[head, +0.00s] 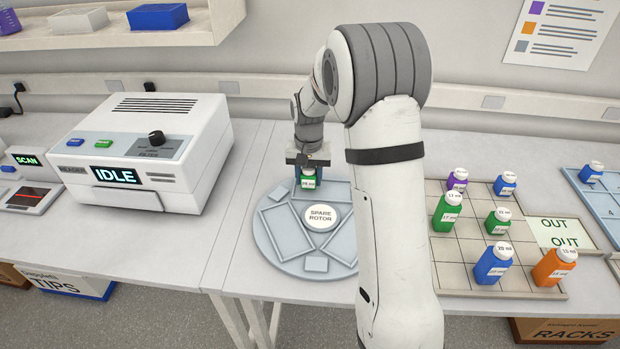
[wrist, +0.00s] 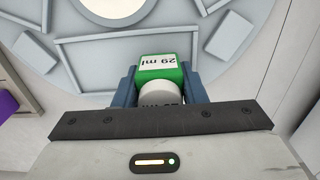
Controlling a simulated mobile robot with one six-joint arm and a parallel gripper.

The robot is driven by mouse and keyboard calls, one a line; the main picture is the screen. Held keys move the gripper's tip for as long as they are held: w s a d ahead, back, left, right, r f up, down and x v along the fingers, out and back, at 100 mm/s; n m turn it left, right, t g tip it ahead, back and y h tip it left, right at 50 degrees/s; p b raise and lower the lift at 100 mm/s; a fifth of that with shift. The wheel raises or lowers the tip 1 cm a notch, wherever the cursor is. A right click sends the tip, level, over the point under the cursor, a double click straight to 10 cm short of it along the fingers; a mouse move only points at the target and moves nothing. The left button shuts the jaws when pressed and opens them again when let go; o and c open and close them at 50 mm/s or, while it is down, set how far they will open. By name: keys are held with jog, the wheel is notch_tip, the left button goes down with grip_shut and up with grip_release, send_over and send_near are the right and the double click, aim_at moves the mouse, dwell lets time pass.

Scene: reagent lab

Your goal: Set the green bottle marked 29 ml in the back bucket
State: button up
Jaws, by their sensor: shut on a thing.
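The green bottle marked 29 ml (head: 308,183) has a white cap and is held in my gripper (head: 308,172). In the wrist view the bottle (wrist: 163,69) sits between the two blue fingers, label upside down in the picture. My gripper (wrist: 163,86) is shut on it. The grey round rotor (head: 275,258), marked SPARE ROTOR on its hub (head: 321,217), lies on the table. The back bucket (head: 335,192) is a shallow rectangular frame at the rotor's far side, partly behind the bottle. I cannot tell whether the bottle touches it.
A white reader (head: 150,150) showing IDLE stands to the left. A gridded rack (head: 455,275) with several purple, blue, green and orange bottles stands to the right, beside an OUT area (head: 557,233). My arm hides part of the table between rotor and rack.

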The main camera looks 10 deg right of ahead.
jog(key=shift+f, duration=0.65)
jog(key=shift+f, duration=0.2)
jog(key=o, duration=1)
jog(key=shift+r, duration=0.1)
